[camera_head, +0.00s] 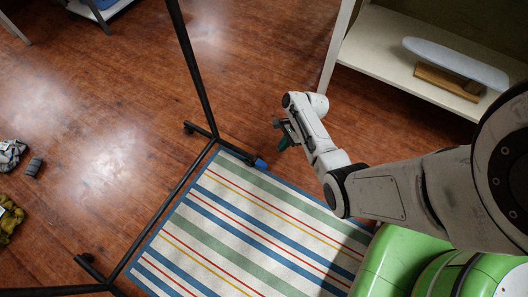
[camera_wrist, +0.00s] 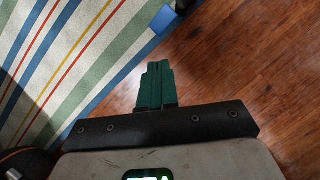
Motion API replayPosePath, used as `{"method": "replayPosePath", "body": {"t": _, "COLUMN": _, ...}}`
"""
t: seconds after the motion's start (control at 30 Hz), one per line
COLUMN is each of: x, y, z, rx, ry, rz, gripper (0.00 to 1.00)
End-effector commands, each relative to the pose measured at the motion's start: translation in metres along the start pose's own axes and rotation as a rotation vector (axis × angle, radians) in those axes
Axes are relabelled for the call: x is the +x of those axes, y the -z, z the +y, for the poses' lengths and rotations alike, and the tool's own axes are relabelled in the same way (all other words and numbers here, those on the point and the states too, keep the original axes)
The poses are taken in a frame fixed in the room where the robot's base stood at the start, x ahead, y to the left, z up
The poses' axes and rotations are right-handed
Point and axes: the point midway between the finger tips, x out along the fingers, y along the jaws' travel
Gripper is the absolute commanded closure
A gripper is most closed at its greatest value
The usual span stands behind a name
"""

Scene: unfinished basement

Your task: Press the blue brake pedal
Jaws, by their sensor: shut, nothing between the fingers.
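The blue brake pedal (camera_head: 260,164) is a small blue piece at the end of the black rack's foot, at the rug's upper edge. In the wrist view the blue pedal (camera_wrist: 163,20) shows at the top, beyond my fingertips. My gripper (camera_head: 281,136) is above and to the right of the pedal in the head view, with dark green fingers. In the wrist view my gripper (camera_wrist: 156,66) is shut, its fingers together and empty. A gap shows between the fingertips and the pedal in both views.
A black wheeled rack (camera_head: 187,165) stands over the striped rug (camera_head: 235,225). A light shelf unit (camera_head: 385,40) with a board on it is at the upper right. Clothes (camera_head: 9,215) lie at the left edge. Wooden floor is open around the upper middle.

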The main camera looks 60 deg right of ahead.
Motion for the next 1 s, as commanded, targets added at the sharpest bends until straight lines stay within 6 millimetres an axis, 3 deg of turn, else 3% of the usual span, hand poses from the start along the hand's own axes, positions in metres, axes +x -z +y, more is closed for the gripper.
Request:
{"method": "replayPosePath", "body": {"t": 0.1, "x": -0.022, "y": -0.002, "z": -0.001, "rx": 0.001, "ry": 0.002, "rz": 0.001, "gripper": 1.0}}
{"method": "replayPosePath", "body": {"t": 0.27, "x": -0.033, "y": -0.001, "z": 0.0, "rx": 0.0, "ry": 0.0, "rz": 0.001, "gripper": 1.0}}
{"method": "replayPosePath", "body": {"t": 1.0, "x": -0.034, "y": 0.0, "z": 0.0, "rx": 0.0, "ry": 0.0, "rz": 0.0, "gripper": 1.0}}
